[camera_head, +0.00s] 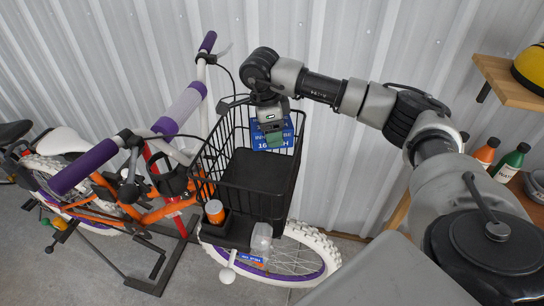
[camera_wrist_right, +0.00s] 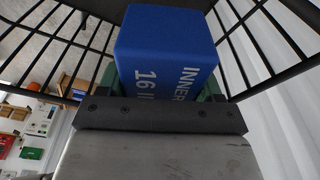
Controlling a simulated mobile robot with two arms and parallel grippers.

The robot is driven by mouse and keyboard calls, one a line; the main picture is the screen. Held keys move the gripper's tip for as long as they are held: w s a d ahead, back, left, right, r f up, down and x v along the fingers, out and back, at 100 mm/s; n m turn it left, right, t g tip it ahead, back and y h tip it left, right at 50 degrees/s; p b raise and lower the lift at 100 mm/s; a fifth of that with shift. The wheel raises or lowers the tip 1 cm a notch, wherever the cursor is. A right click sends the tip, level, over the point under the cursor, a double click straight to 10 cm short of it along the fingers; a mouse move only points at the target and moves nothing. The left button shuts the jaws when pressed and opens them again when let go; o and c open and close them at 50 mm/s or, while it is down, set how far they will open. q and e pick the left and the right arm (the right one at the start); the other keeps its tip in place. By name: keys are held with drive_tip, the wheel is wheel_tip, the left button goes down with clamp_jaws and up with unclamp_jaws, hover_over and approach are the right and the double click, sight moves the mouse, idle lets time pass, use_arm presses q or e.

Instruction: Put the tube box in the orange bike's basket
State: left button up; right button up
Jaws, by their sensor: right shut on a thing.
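The tube box (camera_head: 288,134) is blue with white lettering, and it is at the back of the black wire basket (camera_head: 250,168) on the orange bike (camera_head: 150,214). My right gripper (camera_head: 274,137) is shut on the box from above and partly covers it. In the right wrist view the box (camera_wrist_right: 167,45) sits between the green fingers, with basket wires on both sides. Its lower part appears within the basket's upper opening; I cannot tell whether it touches the wires. The basket floor looks bare. My left gripper is out of view.
The bike's purple and white handlebar (camera_head: 180,110) stands left of the basket. A corrugated metal wall is close behind. At right are an orange bottle (camera_head: 486,151), a green bottle (camera_head: 511,160) and a wooden shelf (camera_head: 508,82) with a yellow helmet.

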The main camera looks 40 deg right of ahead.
drive_tip(key=p, duration=0.2)
hover_over(275, 171)
drive_tip(key=f, duration=0.7)
drive_tip(key=shift+w+a, duration=0.1)
drive_tip(key=shift+a, duration=0.15)
wheel_tip(275, 171, down, 3)
drive_tip(key=shift+f+p, duration=0.2)
drive_tip(key=shift+p, duration=0.6)
drive_tip(key=shift+f, duration=0.45)
drive_tip(key=shift+f, duration=0.15)
drive_tip(key=o, duration=1)
